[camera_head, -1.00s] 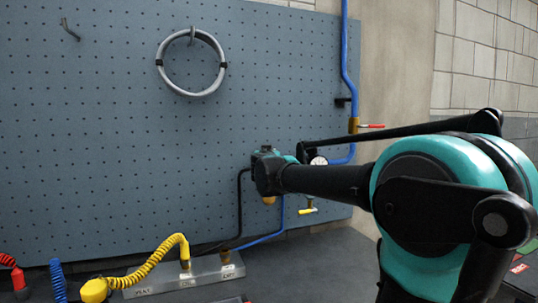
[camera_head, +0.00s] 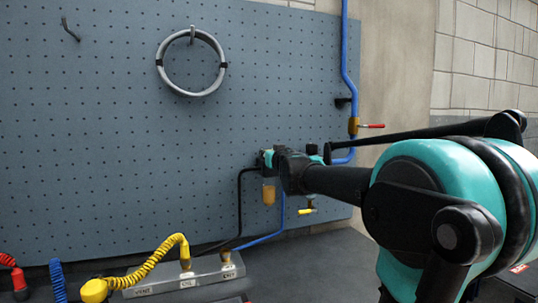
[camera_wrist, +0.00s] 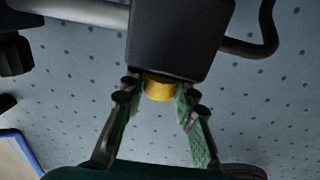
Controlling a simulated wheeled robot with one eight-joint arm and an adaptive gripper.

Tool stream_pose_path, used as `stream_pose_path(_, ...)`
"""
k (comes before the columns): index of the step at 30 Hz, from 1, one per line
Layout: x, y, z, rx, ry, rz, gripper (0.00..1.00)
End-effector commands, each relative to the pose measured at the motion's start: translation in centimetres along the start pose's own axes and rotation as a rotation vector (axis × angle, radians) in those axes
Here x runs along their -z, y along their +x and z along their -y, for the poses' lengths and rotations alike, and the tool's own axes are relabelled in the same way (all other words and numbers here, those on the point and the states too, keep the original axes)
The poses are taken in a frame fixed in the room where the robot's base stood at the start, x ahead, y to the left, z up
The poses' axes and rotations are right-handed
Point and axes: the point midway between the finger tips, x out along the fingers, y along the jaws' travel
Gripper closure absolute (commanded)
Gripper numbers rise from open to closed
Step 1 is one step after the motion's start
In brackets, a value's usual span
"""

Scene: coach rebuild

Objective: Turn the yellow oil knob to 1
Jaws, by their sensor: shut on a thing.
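The yellow oil knob (camera_wrist: 159,88) shows in the wrist view, at the lower edge of a black housing (camera_wrist: 178,38). My gripper (camera_wrist: 158,97) has one green-padded finger on each side of the knob and is shut on it. No number or mark on the knob can be read. In the head view my gripper (camera_head: 270,160) is at the pegboard, above an amber bowl (camera_head: 268,194). It hides the knob there.
A pegboard (camera_head: 120,130) fills the back. A blue pipe with a red-handled valve (camera_head: 370,126) runs at right. A small yellow handle (camera_head: 306,211) is low right. A grey manifold block (camera_head: 205,270) with a coiled yellow hose (camera_head: 160,257) stands below.

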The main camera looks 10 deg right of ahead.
Motion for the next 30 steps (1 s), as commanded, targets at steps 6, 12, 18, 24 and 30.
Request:
stream_pose_path(6, 0.0, 0.0, 0.0, -0.001, 0.0, 0.0, 0.58)
stream_pose_path(12, 0.0, 0.0, 0.0, -0.001, 0.0, 0.0, 0.51)
stream_pose_path(18, 0.0, -0.2, 0.0, -0.001, 0.0, 0.0, 0.51)
stream_pose_path(24, 0.0, -2.1, 0.0, -0.001, 0.0, 0.0, 0.51)
stream_pose_path(30, 0.0, -5.6, 0.0, -0.001, 0.0, 0.0, 0.51)
